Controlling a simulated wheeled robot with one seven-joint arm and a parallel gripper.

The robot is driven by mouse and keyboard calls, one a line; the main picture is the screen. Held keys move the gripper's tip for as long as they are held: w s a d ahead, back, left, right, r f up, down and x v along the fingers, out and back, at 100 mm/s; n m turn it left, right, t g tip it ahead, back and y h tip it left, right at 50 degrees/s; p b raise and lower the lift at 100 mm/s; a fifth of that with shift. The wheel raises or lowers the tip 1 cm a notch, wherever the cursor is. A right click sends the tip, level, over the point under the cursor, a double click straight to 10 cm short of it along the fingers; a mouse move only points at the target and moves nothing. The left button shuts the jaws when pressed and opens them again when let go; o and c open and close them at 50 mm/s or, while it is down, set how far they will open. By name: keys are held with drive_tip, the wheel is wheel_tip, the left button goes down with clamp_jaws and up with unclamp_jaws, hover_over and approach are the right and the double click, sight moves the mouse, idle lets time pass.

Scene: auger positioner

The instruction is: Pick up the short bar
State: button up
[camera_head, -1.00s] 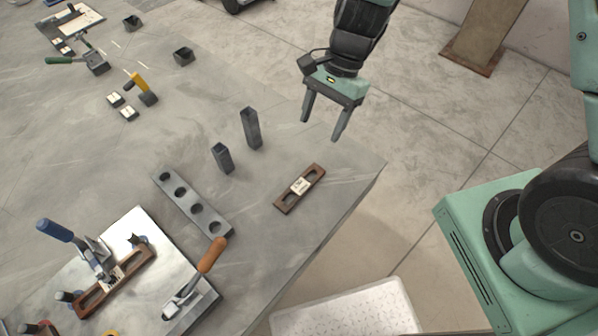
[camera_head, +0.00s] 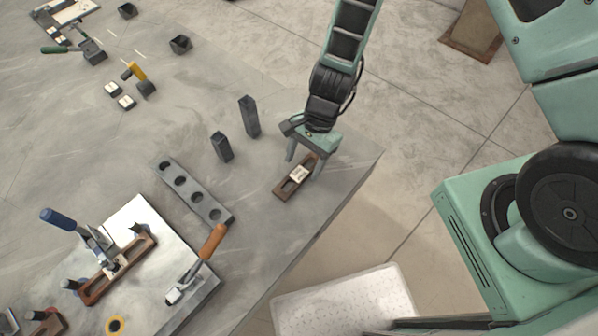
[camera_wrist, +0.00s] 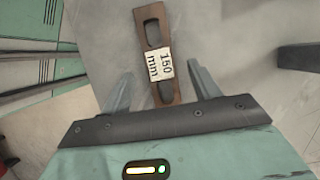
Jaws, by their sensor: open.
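The short bar (camera_head: 290,187) is a brown slotted bar with a white label, lying flat on the grey table near its right corner. In the wrist view the bar (camera_wrist: 153,30) carries a label reading "150 mm" and runs away from my gripper, its near end between the two fingers. My gripper (camera_head: 304,167) is over the bar's far end with its fingers pointing down. In the wrist view my gripper (camera_wrist: 160,90) is open, one finger on each side of the bar, with gaps on both sides. Whether the fingertips have reached table height I cannot tell.
Two dark upright blocks (camera_head: 249,117) (camera_head: 222,147) stand left of my gripper. A grey bar with several holes (camera_head: 206,205) lies left of the short bar. A fixture plate (camera_head: 150,226) with clamps and a longer brown bar (camera_head: 108,278) is at lower left. The table's edge is close on the right.

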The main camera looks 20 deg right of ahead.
drive_tip(key=shift+x, duration=0.95)
drive_tip(key=c, duration=1.3)
clamp_jaws()
drive_tip(key=shift+r, duration=0.1)
